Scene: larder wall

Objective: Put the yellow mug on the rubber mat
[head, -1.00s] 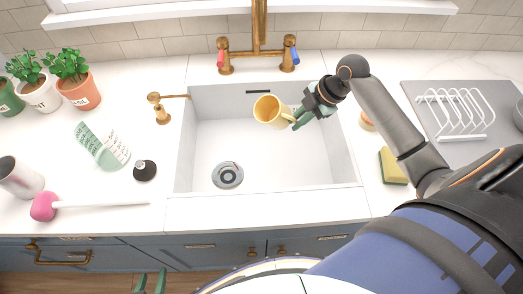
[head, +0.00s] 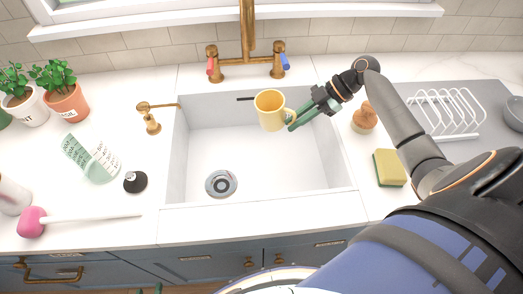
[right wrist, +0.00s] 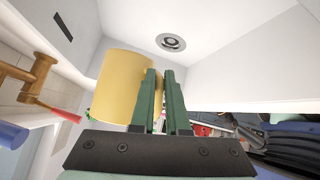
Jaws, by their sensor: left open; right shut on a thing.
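The yellow mug (head: 270,110) is upright in the air over the back part of the sink, its handle toward the right. My right gripper (head: 297,121) is shut on the mug's handle. In the right wrist view the yellow mug (right wrist: 122,85) is beside the green fingers (right wrist: 160,95), which hide the handle. The grey rubber mat (head: 494,105) lies on the counter at the right, with a white rack on it. Only a green tip of my left gripper (head: 158,288) shows at the bottom edge of the head view.
The white sink (head: 235,150) is below the mug. A brass tap (head: 247,55) stands behind it. A wooden-topped brush (head: 364,118) and a yellow sponge (head: 389,168) sit between sink and mat. The white rack (head: 445,115) and a grey bowl (head: 514,110) take up mat space.

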